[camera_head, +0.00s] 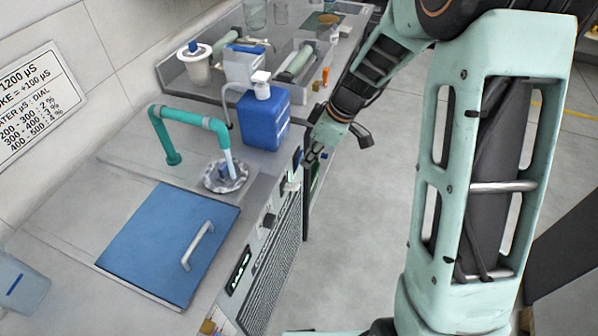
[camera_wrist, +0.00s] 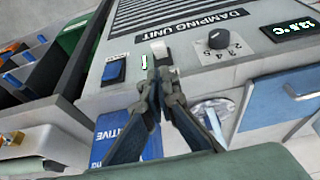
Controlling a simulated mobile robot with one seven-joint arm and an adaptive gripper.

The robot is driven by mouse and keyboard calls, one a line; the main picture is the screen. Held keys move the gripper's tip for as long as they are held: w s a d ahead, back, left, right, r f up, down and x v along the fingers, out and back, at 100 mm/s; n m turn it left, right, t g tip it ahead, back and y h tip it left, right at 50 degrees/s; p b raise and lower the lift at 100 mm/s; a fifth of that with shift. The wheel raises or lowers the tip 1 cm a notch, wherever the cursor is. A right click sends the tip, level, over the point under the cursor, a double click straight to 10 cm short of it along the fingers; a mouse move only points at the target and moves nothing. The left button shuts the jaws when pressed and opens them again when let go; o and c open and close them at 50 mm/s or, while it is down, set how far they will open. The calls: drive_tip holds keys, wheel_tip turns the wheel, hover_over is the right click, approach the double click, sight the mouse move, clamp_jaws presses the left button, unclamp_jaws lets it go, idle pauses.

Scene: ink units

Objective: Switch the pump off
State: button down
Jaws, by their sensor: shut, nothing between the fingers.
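My gripper (camera_wrist: 158,74) is shut and empty, its fingertips in front of the DAMPING UNIT panel (camera_wrist: 195,75). In the wrist view, the fingertips are close to a white lever or tab (camera_wrist: 160,50) and a small green-lit mark (camera_wrist: 144,62); I cannot tell whether they touch. A blue rocker switch (camera_wrist: 114,71) is just left of the fingers. No label reading "pump" is legible. In the head view, my gripper (camera_head: 316,152) is at the front panel, right of the blue jug. A pale stream (camera_head: 229,166) runs from the teal pipe (camera_head: 186,118) into a round basin (camera_head: 226,177).
A black dial (camera_wrist: 218,38) and a temperature display (camera_wrist: 291,28) are on the panel. On the counter are a blue lid with a handle (camera_head: 165,240), the blue jug (camera_head: 262,118) and a tray of vessels (camera_head: 180,85). The floor (camera_head: 365,230) in front is clear.

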sight(296, 185)
drive_tip(key=x, duration=0.9)
drive_tip(key=shift+f, duration=0.35)
drive_tip(key=shift+f+b, duration=0.25)
drive_tip(key=shift+b, duration=0.55)
drive_tip(key=shift+d+y+b, duration=0.15)
drive_tip(key=shift+y+b, duration=0.15)
drive_tip(key=shift+b, duration=0.5)
drive_tip(key=b, duration=0.3)
drive_tip(key=shift+d+f+t+y, duration=0.15)
drive_tip(key=shift+f+t+y, duration=0.15)
drive_tip(key=shift+s+d+f+b, duration=0.1)
drive_tip(key=shift+d+f+b, duration=0.05)
drive_tip(key=shift+b, duration=1.1)
drive_tip(key=b, duration=0.3)
drive_tip(key=d+f+b, duration=0.1)
drive_tip(key=b, duration=0.2)
drive_tip(key=f+b, duration=0.1)
drive_tip(key=b, duration=0.3)
drive_tip(key=shift+s+d+f, duration=0.25)
drive_tip(key=shift+s+d, duration=0.05)
drive_tip(key=shift+s, duration=0.05)
